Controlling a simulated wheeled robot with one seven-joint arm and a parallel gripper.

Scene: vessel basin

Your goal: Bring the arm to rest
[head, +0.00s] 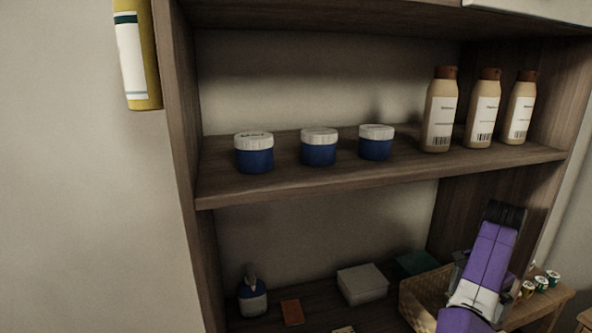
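My purple and white arm rises in the lower right of the head view, in front of the lower part of the wooden shelf unit. It ends at the top in a dark, ribbed part. No gripper fingers can be made out, so my gripper is not seen and I cannot tell whether it holds anything.
The upper shelf (300,188) bears three blue jars with white lids (319,152) and three tan bottles (440,112). Below are a blue bottle (253,300), a pale box (362,284) and a wicker basket (419,298) beside my arm. Small jars (541,284) stand at the right.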

